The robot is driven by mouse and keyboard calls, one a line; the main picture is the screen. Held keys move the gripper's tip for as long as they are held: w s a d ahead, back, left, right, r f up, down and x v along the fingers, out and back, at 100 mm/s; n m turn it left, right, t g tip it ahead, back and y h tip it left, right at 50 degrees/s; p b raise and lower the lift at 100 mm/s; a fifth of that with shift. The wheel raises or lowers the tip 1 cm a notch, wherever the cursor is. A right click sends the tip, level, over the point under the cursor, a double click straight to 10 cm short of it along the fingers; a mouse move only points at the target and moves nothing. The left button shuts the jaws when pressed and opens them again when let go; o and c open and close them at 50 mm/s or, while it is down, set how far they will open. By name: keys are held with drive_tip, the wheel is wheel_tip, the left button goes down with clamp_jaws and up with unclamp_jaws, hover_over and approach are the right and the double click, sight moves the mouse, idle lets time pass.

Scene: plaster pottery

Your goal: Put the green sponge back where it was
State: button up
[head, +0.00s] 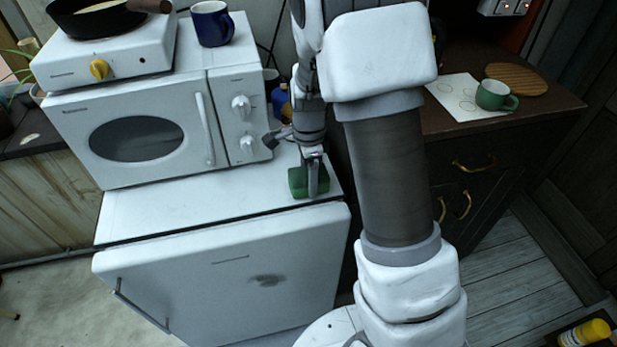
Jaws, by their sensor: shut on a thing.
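The green sponge (298,182) is at the right front part of the white fridge top (150,212), to the right of the microwave. My gripper (312,182) points down and is shut on the sponge, with a finger across its front side. The sponge is at or just above the fridge top; I cannot tell whether it touches. My gripper hides part of the sponge.
A white microwave (145,140) fills the back left of the fridge top, with a hot plate (110,55) and a blue mug (212,23) on it. A blue bottle (281,102) stands behind my gripper. A brown cabinet (480,130) at right holds a green mug (494,95).

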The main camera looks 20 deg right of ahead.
drive_tip(key=shift+f, duration=0.35)
drive_tip(key=shift+f, duration=0.15)
drive_tip(key=o, duration=1.2)
wheel_tip(320, 180, up, 12)
drive_tip(key=p, duration=0.2)
drive_tip(key=s+r+n+t, duration=0.2)
drive_tip(key=s+r+n, duration=0.2)
drive_tip(key=s+n, duration=0.2)
drive_tip(key=s+r+n+t, duration=0.1)
drive_tip(key=s+r+n, duration=0.4)
drive_tip(key=s+n, duration=0.1)
drive_tip(key=s+r+n+t, duration=0.2)
drive_tip(key=s+r+n, duration=0.3)
drive_tip(key=s, duration=0.3)
drive_tip(key=shift+s+r+n+t, duration=0.15)
drive_tip(key=shift+s+n+t, duration=0.15)
drive_tip(key=shift+n, duration=0.2)
wheel_tip(320, 180, up, 3)
drive_tip(key=p, duration=0.3)
